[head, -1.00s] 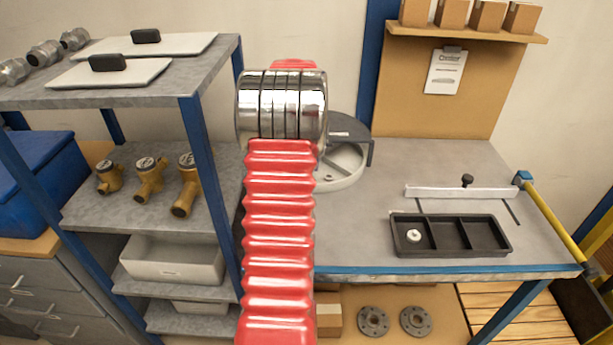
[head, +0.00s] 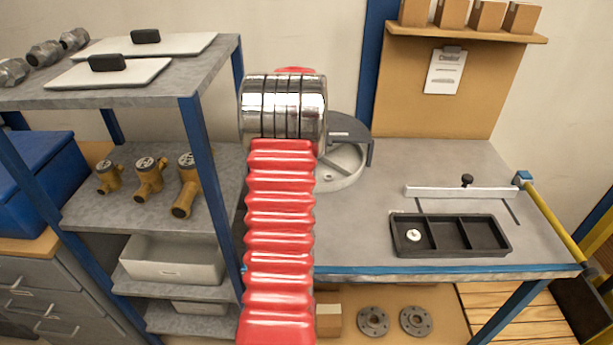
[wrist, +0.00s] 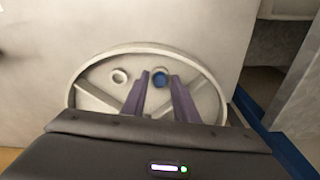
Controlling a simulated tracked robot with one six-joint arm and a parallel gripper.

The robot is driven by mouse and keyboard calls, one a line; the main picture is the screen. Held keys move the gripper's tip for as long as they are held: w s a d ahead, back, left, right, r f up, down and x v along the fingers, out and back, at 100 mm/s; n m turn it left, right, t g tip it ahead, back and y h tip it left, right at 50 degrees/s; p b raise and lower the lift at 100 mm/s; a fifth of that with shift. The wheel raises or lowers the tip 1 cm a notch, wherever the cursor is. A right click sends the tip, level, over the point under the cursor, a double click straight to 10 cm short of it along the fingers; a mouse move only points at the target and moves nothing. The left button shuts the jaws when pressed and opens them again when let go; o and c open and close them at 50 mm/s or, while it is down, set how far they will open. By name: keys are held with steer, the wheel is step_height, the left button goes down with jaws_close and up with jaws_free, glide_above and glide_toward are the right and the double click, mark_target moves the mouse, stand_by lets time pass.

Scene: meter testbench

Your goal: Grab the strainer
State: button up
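My gripper (wrist: 160,77) points down over a round, light grey divided tray (wrist: 205,80) in the wrist view. Its two purple fingers are apart. A small round blue piece (wrist: 160,80) shows between the fingertips, nearer the right one; I cannot tell whether it touches. I cannot tell for certain which piece is the strainer. In the head view my arm hides the gripper and part of the round tray (head: 349,178).
A black three-compartment tray (head: 458,252) with a small white piece (head: 414,235) in its left compartment is on the bench (head: 370,235). A metal bar (head: 460,193) lies behind it. A shelf with brass meters (head: 150,178) stands left, its blue post (head: 208,185) near my arm.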

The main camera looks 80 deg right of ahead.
jaws_close()
step_height(320, 180, up, 10)
stand_by(0.8)
stand_by(0.4)
